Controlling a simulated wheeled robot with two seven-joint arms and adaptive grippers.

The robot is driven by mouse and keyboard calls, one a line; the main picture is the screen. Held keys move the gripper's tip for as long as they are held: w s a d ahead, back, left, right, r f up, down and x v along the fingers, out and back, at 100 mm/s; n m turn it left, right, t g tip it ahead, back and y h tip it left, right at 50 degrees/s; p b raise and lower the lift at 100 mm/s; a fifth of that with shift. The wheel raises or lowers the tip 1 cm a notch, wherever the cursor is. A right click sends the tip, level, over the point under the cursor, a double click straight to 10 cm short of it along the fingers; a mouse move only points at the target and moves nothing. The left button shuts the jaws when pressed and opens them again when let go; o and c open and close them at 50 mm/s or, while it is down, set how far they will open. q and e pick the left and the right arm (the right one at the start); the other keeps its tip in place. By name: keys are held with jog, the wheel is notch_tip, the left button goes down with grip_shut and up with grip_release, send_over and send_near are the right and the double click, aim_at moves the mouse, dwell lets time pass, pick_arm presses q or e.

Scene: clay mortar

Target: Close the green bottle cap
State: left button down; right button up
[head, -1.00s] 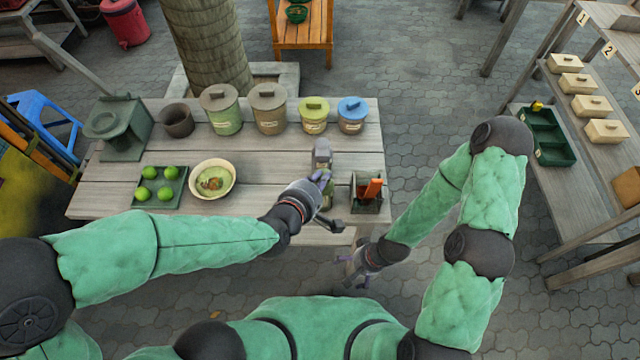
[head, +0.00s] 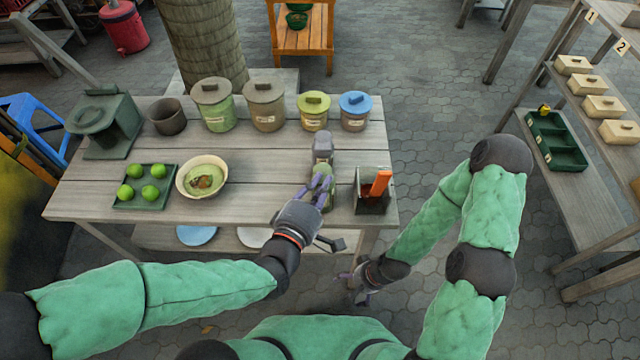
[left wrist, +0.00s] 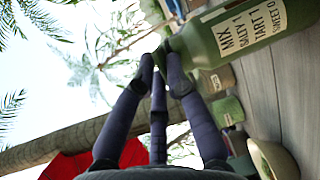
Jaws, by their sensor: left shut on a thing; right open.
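The green bottle (left wrist: 245,35) stands near the table's front edge and has a cream label with dark lettering. It shows on its side in the left wrist view because that view is turned. In the head view its green body (head: 328,198) is partly behind my left gripper (head: 322,184). The left gripper's purple fingers (left wrist: 163,65) are shut at the bottle's top end. They hide the cap, so I cannot tell how it sits. My right gripper (head: 355,284) hangs open and empty, low in front of the table's right end.
An upright grey piece (head: 322,148) is just behind the bottle. A dark holder (head: 371,203) with an orange item stands right of it. A bowl (head: 202,177) and a tray of green fruit (head: 140,203) are to the left. Lidded jars (head: 263,106) line the back.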

pick_arm(q)
jog(key=shift+s+f, duration=0.15)
jog(key=shift+f, duration=0.15)
jog(key=c, duration=1.3)
grip_release()
jog(key=shift+c, duration=0.2)
jog(key=shift+o, duration=0.3)
jog(key=shift+r, duration=0.1)
jog(key=shift+r, duration=0.1)
jog(key=f+v, duration=0.1)
jog(key=v, duration=0.6)
jog(key=shift+s+r, duration=0.15)
jog(key=shift+r, duration=0.25)
jog(key=shift+a, duration=0.1)
